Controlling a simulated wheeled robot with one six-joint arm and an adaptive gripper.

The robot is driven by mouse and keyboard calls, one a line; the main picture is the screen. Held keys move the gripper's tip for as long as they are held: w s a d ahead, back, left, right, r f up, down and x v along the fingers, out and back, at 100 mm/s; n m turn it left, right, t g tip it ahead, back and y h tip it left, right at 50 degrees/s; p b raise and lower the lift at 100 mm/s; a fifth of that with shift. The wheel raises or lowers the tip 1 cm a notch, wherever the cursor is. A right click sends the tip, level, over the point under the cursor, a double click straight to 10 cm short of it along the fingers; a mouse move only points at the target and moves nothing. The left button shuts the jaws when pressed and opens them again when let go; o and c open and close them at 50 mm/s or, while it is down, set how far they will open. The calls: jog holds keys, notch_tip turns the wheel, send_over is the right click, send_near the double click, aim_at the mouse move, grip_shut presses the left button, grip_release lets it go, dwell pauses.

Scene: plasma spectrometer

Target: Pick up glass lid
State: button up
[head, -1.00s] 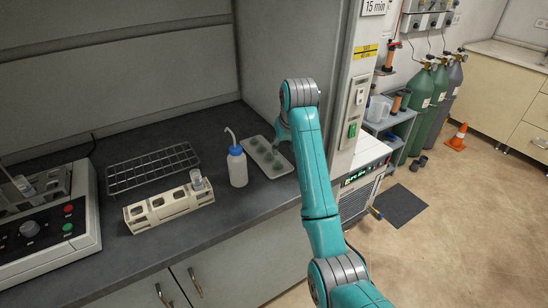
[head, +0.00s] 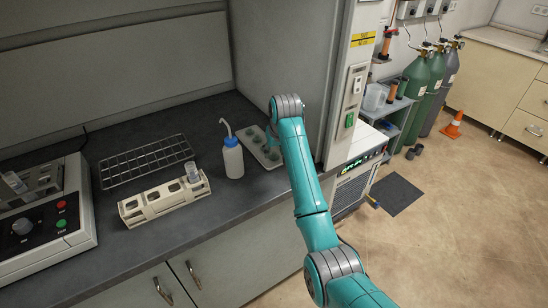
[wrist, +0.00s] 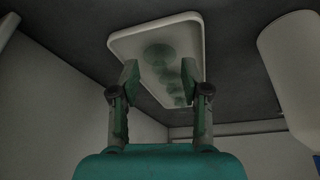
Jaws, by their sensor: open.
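The glass lids show as several round greenish discs in a white tray (head: 246,133) at the back right of the bench, beside the wash bottle. In the wrist view the lids lie in a row in the tray (wrist: 120,44), with the largest-looking lid (wrist: 158,53) at the tray's near end. My gripper (wrist: 160,82) is open and empty, its two fingers apart in front of the tray with several smaller-looking lids between and beyond them. I cannot tell the exact gap to the lids. In the head view my arm hides the gripper and part of the tray.
A white wash bottle with a blue cap (head: 232,158) stands just left of the tray. A beige rack (head: 160,201) with a cup and a wire rack (head: 147,160) stand further left. The fume hood side wall (head: 285,65) rises behind my arm at the right.

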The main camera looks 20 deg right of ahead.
jog(key=shift+w+f, duration=0.2)
jog(key=shift+f, duration=0.3)
jog(key=c, duration=0.8)
jog(key=shift+c, duration=0.2)
